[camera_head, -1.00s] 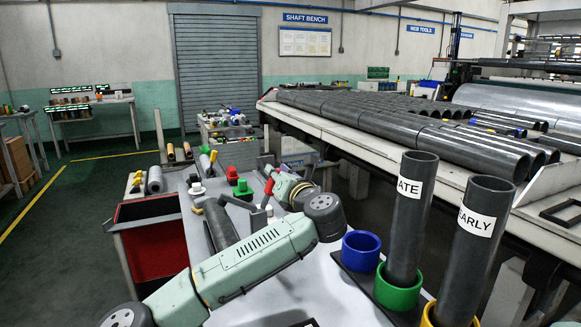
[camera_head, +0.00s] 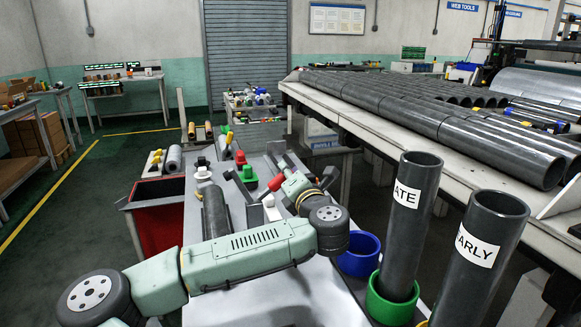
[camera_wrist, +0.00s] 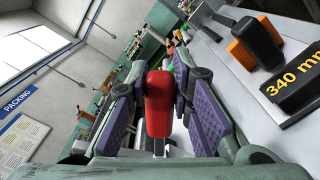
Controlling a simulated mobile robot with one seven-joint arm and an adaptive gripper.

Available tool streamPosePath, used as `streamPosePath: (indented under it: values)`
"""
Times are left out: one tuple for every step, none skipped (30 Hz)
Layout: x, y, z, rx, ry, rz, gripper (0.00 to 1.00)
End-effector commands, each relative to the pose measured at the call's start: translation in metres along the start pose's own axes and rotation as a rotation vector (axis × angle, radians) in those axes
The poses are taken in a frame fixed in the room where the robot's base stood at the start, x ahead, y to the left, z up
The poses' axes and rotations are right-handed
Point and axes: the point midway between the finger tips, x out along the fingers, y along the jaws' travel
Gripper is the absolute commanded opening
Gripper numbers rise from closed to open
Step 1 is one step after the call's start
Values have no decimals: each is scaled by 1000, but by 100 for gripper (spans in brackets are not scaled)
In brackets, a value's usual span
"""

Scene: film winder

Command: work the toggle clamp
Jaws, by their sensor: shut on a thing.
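The toggle clamp's red handle (camera_wrist: 158,100) stands between the purple-padded fingers of my gripper (camera_wrist: 155,88) in the wrist view. The fingers are shut on it from both sides. In the head view the red handle (camera_head: 276,182) shows at the tip of my gripper (camera_head: 284,180), above the bench top. A metal stem runs down below the handle in the wrist view. The clamp's base is small and partly hidden by my arm in the head view, so its exact position is unclear.
A dark tube (camera_head: 214,211) lies left of the clamp. Labelled upright tubes (camera_head: 403,225) in coloured rings stand at right. A red bin (camera_head: 158,215) is at the bench's left. In the wrist view, an orange-and-black block (camera_wrist: 257,42) sits near a "340 mm" label.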

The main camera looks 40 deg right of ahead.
Motion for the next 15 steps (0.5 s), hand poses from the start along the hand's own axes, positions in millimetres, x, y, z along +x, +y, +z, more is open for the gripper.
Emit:
streamPosePath:
  values:
    - [0,-2,1,27,-3,0,0]
    - [0,-3,1,43,-3,-1,0]
    - [0,-5,1,61,-3,0,0]
    - [0,-6,1,74,-3,0,0]
    - [0,-7,0,85,-3,0,0]
    - [0,-8,0,98,-3,0,0]
    - [0,-9,0,107,-3,0,0]
    - [0,-10,0,115,-3,0,0]
    - [0,-11,0,124,-3,0,0]
    - [0,-12,0,130,-3,0,0]
    - [0,-12,-1,135,-3,0,0]
    - [0,-13,-1,140,-3,0,0]
    - [0,-13,-1,144,-3,0,0]
    - [0,-13,-1,146,-3,0,0]
    - [0,-14,-1,149,-3,0,0]
